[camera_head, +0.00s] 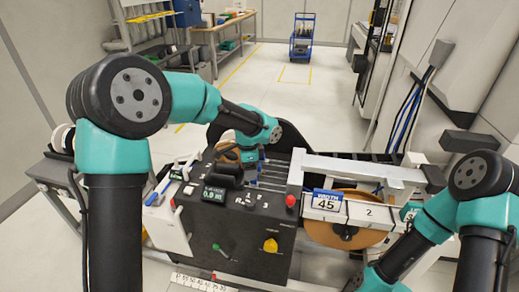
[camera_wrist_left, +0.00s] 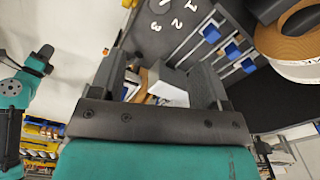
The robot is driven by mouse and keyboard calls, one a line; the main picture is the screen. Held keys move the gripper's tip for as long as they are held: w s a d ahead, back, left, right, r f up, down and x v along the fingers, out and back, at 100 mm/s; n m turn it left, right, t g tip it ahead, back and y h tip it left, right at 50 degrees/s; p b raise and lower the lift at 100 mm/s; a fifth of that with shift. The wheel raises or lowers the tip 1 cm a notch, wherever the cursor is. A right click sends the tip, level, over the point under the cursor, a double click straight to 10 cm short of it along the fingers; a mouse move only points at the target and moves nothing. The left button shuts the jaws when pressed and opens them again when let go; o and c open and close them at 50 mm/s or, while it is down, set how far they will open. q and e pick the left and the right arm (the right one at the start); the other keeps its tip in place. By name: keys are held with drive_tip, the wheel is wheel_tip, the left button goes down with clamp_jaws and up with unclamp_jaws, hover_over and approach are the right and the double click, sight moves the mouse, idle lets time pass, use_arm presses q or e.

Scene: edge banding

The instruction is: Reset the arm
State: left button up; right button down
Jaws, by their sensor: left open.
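My left arm comes in from the left in the head view and reaches over the black edge-banding machine (camera_head: 240,225). Its wrist is above the back of the machine, by the slotted top, and hides most of the gripper there. In the left wrist view my left gripper (camera_wrist_left: 157,72) has its two dark fingers spread apart, with nothing held between them. My right arm stands at the right edge of the head view, bent down beside the machine. Its gripper is out of sight.
A brown banding roll (camera_head: 345,236) sits under the white rail (camera_head: 352,171) right of the control panel. A label reading 45 (camera_head: 326,201) is on it. Another brown roll (camera_wrist_left: 292,47) shows in the left wrist view. A blue cart (camera_head: 302,40) stands far back on clear floor.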

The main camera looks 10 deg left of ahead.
use_arm(q)
drive_tip(key=s+a+f+n+h, duration=0.1)
drive_tip(key=s+f+n+h, duration=0.3)
drive_tip(key=f, duration=0.6)
drive_tip(key=s+a+f+n+y, duration=0.15)
drive_tip(key=s+f, duration=0.35)
drive_tip(key=f, duration=0.5)
drive_tip(key=s+a+f+n, duration=0.1)
drive_tip(key=s+f+n, duration=0.4)
drive_tip(key=s, duration=0.3)
drive_tip(key=s+a+f+n+h, duration=0.1)
drive_tip(key=s+f+n, duration=0.3)
drive_tip(key=s+f, duration=0.2)
drive_tip(key=shift+s+a+f+n+t, duration=0.3)
drive_tip(key=shift+s+f+n+t, duration=0.1)
drive_tip(key=shift+s, duration=0.75)
